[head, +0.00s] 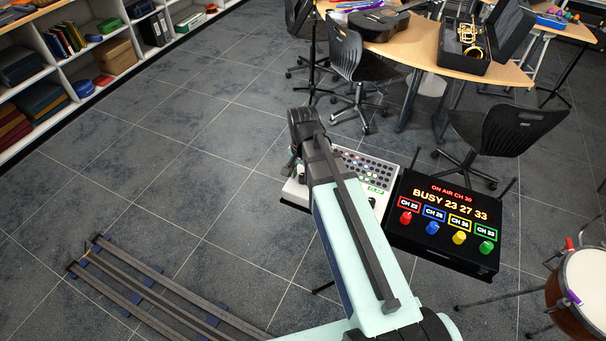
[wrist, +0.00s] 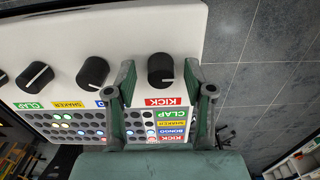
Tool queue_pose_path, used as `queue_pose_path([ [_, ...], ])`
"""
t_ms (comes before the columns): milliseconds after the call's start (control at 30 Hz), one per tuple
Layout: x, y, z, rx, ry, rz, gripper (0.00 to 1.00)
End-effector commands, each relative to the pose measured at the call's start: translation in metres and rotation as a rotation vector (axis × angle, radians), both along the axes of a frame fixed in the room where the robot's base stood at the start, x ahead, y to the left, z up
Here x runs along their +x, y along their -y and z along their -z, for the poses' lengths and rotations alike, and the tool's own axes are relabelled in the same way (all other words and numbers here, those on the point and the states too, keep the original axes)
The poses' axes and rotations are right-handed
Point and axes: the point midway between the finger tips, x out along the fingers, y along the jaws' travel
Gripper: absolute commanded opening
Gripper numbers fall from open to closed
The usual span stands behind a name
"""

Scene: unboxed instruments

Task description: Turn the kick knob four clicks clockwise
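The kick knob (wrist: 160,69) is a black round knob on the white drum machine panel (wrist: 130,20). The knob's white pointer line lies roughly sideways in the picture. My gripper (wrist: 160,74) is open, with one finger on each side of the kick knob and a visible gap on both sides. I cannot tell how far above the panel the fingertips are.
Other black knobs (wrist: 92,72) stand in a row to the left in the wrist view, near the left finger. A grid of lit buttons (wrist: 65,123) lies below them. A black box with an ON AIR display (head: 445,220) stands right of the drum machine.

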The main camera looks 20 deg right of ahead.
Motion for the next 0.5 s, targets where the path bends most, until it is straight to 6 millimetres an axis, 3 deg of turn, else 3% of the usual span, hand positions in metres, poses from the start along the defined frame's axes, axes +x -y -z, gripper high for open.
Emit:
queue_pose_path([
  [267, 0.001, 0.000, -0.006, 0.000, 0.001, -0.001, 0.53],
  [500, 0.001, 0.000, -0.036, 0.000, 0.005, -0.001, 0.53],
])
